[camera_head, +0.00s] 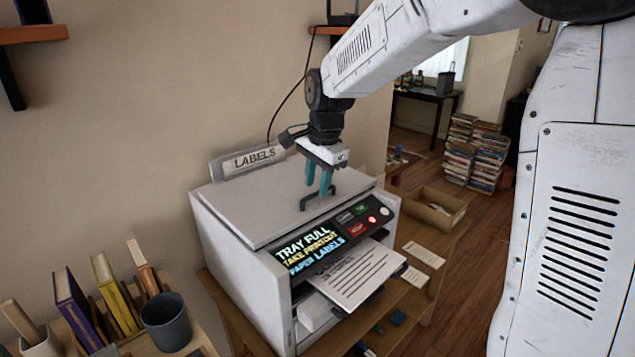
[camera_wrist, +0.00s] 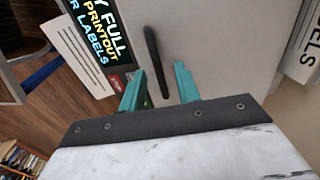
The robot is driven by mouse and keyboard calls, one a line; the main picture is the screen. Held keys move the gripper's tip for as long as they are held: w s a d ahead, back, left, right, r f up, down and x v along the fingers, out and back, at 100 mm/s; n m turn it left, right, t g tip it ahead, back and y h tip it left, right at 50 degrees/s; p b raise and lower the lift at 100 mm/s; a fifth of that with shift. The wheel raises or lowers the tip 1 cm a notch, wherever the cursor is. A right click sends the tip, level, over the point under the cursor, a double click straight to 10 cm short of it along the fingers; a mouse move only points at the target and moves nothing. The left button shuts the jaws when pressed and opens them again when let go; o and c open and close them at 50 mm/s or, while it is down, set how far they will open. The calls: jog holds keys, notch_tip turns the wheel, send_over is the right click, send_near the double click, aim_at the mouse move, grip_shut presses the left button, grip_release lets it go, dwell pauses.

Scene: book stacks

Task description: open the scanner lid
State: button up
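The scanner lid (camera_head: 270,207) is the flat pale top of a boxy grey-white machine (camera_head: 243,283). It lies flat and looks closed. A dark bar handle (camera_head: 304,204) stands on the lid near its front edge; it also shows in the wrist view (camera_wrist: 152,50). My gripper (camera_head: 316,188) points down over the handle with its two teal fingers apart. In the wrist view, my gripper (camera_wrist: 161,70) has one finger on each side of the handle's near end, with gaps visible. I cannot tell whether the fingertips reach down to the handle's height.
The front panel (camera_head: 318,240) reads "TRAY FULL TAKE PRINTOUT" and has lit buttons. A printed sheet (camera_head: 357,274) sticks out below it. A "LABELS" sign (camera_head: 254,159) stands behind the lid. Books and a grey cup (camera_head: 166,322) are at left; an open box (camera_head: 437,207) is at right.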

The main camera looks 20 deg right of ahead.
jog(key=shift+f, duration=0.35)
jog(key=shift+r, duration=0.1)
grip_shut()
jog(key=shift+f, duration=0.2)
dwell(0.9)
grip_release()
